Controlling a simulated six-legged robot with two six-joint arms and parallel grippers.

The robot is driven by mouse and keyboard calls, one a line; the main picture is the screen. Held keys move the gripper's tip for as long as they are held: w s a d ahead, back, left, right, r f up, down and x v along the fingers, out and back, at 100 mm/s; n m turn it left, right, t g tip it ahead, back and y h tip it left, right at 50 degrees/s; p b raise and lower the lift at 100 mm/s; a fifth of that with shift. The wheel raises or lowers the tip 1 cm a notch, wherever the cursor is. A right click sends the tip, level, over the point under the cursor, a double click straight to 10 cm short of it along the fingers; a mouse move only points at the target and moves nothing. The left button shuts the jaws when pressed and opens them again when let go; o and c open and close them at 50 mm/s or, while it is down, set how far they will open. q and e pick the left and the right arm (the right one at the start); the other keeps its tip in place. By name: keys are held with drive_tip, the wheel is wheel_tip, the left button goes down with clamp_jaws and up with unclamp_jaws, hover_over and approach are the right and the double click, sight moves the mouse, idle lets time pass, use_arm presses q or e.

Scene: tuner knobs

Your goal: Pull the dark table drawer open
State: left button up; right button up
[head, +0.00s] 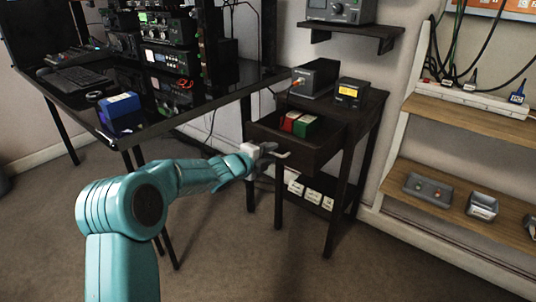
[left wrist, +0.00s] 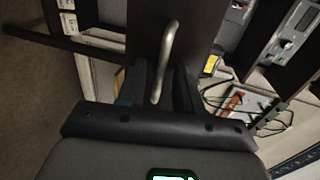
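The dark drawer (head: 318,149) of the small dark side table (head: 372,106) stands out from its frame. A red box and a green box (head: 304,127) show inside it. Its pale metal handle (head: 282,154) is on the front. My left gripper (head: 268,150) is at the drawer front, by the handle. In the left wrist view the handle (left wrist: 166,58) passes between my two fingers (left wrist: 160,88), which are apart with gaps beside it. The fingers look open around the handle rather than clamped. My right gripper is not in view.
A black desk (head: 190,112) with radios, a keyboard and a blue box (head: 120,112) is at the left. Wooden shelves (head: 455,190) stand at the right. A low shelf under the table holds several white blocks (head: 312,197). The carpet in front is clear.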

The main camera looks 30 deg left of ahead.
use_arm(q)
drive_tip(key=shift+s, duration=0.15)
drive_tip(key=p+v, duration=0.2)
drive_tip(key=v, duration=1.4)
drive_tip(key=shift+p, duration=0.4)
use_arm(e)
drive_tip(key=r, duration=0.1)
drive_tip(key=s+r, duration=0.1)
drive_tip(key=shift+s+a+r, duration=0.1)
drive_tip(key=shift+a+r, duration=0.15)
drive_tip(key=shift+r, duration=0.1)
use_arm(q)
drive_tip(key=shift+d+r, duration=0.1)
drive_tip(key=shift+r, duration=0.05)
